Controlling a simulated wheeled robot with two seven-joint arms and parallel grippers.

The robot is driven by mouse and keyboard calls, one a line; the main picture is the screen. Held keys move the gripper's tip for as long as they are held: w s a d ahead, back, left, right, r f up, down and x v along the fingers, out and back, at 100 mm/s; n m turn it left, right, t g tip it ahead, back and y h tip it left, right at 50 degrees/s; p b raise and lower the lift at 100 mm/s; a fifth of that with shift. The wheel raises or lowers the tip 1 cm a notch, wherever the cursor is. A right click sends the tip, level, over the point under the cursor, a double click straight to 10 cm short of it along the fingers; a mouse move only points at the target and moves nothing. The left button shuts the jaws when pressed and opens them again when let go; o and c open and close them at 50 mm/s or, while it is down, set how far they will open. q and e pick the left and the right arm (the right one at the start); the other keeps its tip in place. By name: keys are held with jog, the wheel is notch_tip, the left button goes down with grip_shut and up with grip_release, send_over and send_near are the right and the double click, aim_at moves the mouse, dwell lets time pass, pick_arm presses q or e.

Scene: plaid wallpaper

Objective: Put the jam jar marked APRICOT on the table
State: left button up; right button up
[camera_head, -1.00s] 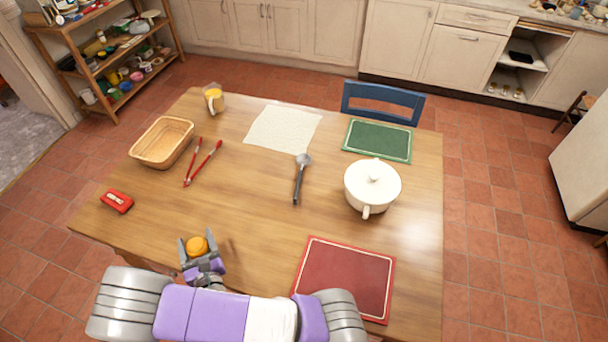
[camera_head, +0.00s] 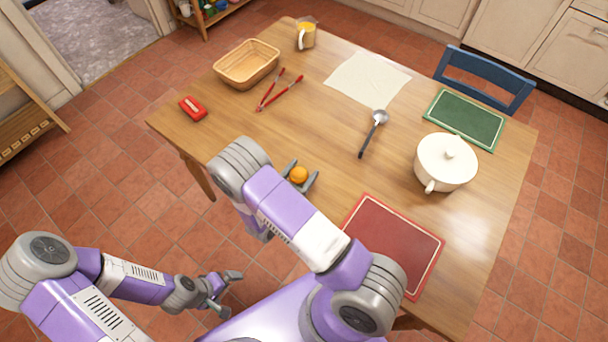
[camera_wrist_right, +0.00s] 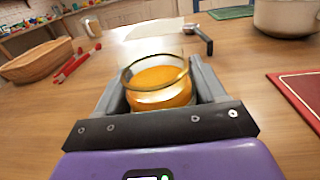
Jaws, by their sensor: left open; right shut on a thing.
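A small glass jar (camera_head: 299,174) with orange contents is held between the fingers of my right gripper (camera_head: 301,179), over the front part of the wooden table (camera_head: 330,135). In the right wrist view the jar (camera_wrist_right: 158,85) sits upright between the grey fingers (camera_wrist_right: 160,95); a pale band shows low on it, but no word can be read. Whether its base touches the tabletop cannot be told. My left gripper (camera_head: 219,291) is open and empty, low and off the table's front-left side.
A ladle (camera_head: 374,132), red tongs (camera_head: 278,90), basket (camera_head: 247,64), red object (camera_head: 193,108), mug (camera_head: 306,36), pale cloth (camera_head: 367,79) and green mat (camera_head: 464,119) lie around. Bare wood shows between them.

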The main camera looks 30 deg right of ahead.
aim_at(300, 180)
jog(key=shift+f+b, duration=0.4)
jog(key=shift+f, duration=1.3)
jog(key=shift+f, duration=0.15)
jog(key=o, duration=1.2)
jog(key=shift+o, duration=0.2)
jog(key=shift+s+a+r, duration=0.15)
jog(key=shift+a+r, duration=0.05)
jog(key=shift+a, duration=0.15)
jog(key=v, duration=1.1)
jog(key=shift+s+a, duration=0.1)
